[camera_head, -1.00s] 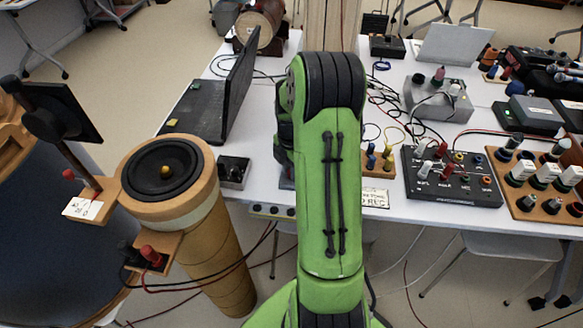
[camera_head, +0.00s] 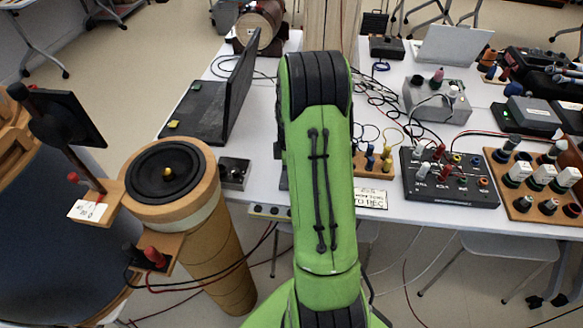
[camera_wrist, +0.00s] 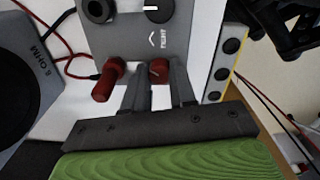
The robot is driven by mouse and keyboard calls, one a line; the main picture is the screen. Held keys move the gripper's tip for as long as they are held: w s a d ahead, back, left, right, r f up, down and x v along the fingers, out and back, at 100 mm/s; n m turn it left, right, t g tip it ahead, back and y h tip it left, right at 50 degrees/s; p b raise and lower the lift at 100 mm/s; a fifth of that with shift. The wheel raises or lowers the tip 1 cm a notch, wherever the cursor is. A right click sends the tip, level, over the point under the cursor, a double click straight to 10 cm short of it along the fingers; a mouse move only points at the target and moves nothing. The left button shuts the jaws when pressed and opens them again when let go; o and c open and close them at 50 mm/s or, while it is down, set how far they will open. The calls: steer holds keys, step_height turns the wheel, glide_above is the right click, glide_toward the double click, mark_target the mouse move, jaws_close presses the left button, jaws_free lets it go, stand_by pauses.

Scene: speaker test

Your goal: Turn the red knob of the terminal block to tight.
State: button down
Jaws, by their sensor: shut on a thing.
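In the wrist view, the grey face of the terminal block (camera_wrist: 125,40) carries a printed arrow and a word that seems to read TIGHT. The red knob (camera_wrist: 157,71) stands out from its lower part. My gripper (camera_wrist: 160,82) is shut on this knob, one finger on each side. A second red post or plug (camera_wrist: 107,80) with a red wire is just left of the fingers. In the head view my green arm hides the gripper and the held knob.
A black loudspeaker on a wooden tube (camera_head: 167,175) stands left of my arm. A strip with black sockets (camera_wrist: 226,66) lies close right of the fingers. A laptop (camera_head: 210,105) and a black control box (camera_head: 450,178) are on the white table.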

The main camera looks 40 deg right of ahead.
steer(key=m, duration=0.6)
steer(key=shift+m+p, duration=0.3)
steer(key=shift+p, duration=0.1)
steer(key=m, duration=0.5)
steer(key=shift+p, duration=0.3)
steer(key=m, duration=0.6)
steer(key=shift+m, duration=0.3)
steer(key=m, duration=0.5)
steer(key=shift+m+p, duration=0.3)
steer(key=shift+p, duration=0.05)
steer(key=m, duration=1.1)
steer(key=shift+m, duration=0.4)
steer(key=m, duration=0.5)
steer(key=shift+p, duration=0.3)
steer(key=m, duration=0.6)
steer(key=shift+m, duration=0.3)
